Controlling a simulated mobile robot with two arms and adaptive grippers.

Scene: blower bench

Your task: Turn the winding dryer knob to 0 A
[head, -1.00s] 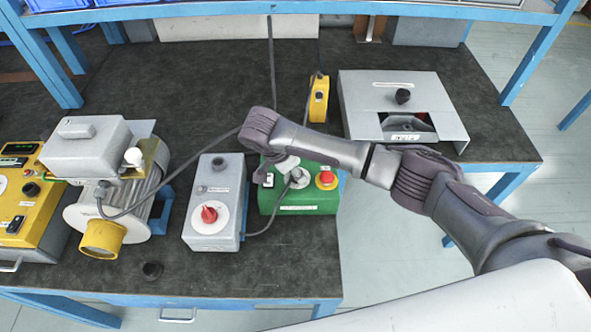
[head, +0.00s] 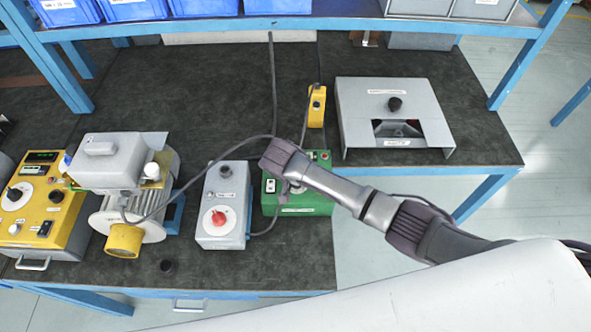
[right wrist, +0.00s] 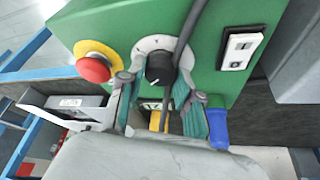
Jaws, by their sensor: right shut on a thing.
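The green box (head: 310,202) stands on the bench, partly hidden by my right arm in the head view. In the right wrist view the same box (right wrist: 225,45) carries a black knob (right wrist: 159,68) with a white pointer mark on a white dial (right wrist: 150,44). I cannot read the dial's figures or the pointer's value. My right gripper (right wrist: 156,87) has its fingers on either side of the black knob and is shut on it. A dark cable passes close beside the knob. My left gripper is not in view.
A red push button (right wrist: 93,68) on a yellow base and a white rocker switch (right wrist: 241,48) flank the dial. A grey box with a red knob (head: 218,219) stands left of the green box. A yellow pendant (head: 316,105) lies behind it. The bench front is mostly clear.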

